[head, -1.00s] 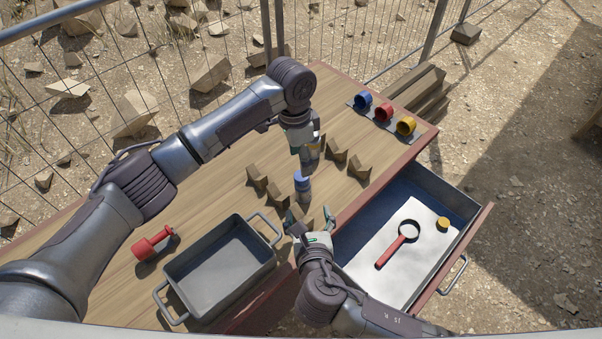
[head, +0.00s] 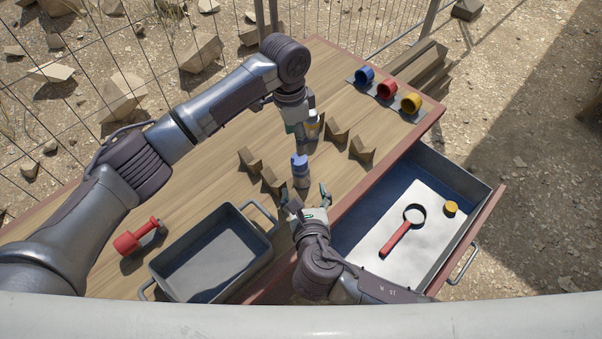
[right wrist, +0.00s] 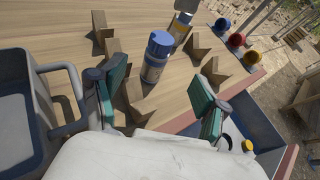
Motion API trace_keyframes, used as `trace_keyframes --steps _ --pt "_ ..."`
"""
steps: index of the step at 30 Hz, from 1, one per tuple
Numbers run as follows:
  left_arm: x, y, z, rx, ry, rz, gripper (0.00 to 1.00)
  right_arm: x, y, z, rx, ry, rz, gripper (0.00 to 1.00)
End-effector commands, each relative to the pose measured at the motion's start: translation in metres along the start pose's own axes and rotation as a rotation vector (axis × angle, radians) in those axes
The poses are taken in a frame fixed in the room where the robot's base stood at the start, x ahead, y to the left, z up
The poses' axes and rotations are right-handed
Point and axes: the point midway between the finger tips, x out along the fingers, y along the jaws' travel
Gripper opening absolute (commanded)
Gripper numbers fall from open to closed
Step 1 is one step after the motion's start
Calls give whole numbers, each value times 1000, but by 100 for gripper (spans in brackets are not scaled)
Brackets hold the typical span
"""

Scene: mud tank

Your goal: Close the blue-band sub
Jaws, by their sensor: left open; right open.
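A small cylinder with a blue top (head: 300,170) stands upright on the wooden table, and it also shows in the right wrist view (right wrist: 156,58). My right gripper (head: 304,191) is open just in front of it. In the right wrist view, the two teal fingers (right wrist: 160,92) are wide apart, with the cylinder beyond them and roughly between them. My left gripper (head: 301,130) is open, pointing down beside a second cylinder with a yellow band (head: 314,128). The left gripper partly hides that cylinder in the head view. Whether the blue-topped cylinder is fully closed is unclear.
Several brown wedge blocks (head: 336,131) flank the cylinders. Blue (head: 364,75), red (head: 387,90) and yellow (head: 411,103) cups stand at the back right. An open drawer (head: 474,188) holds a magnifier (head: 402,231) and yellow disc (head: 451,208).

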Motion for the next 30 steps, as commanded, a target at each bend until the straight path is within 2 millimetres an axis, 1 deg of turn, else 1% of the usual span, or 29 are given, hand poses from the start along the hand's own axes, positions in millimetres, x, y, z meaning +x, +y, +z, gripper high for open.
trace_keyframes --steps 5,12,18,21,24,30 --pt "0 0 0 0 0 0 65 25 -1 1 -2 -3 -3 74" --pt "0 0 0 0 0 0 65 73 0 1 -1 -1 -3 74" --pt "0 0 0 0 0 0 65 108 -1 1 -1 -1 -4 74" --pt "0 0 0 0 0 0 65 121 0 1 0 -1 -3 74" --pt "0 0 0 0 0 0 65 129 -1 0 -1 0 -2 74" --pt "0 0 0 0 0 0 65 134 -1 0 0 0 -2 74"
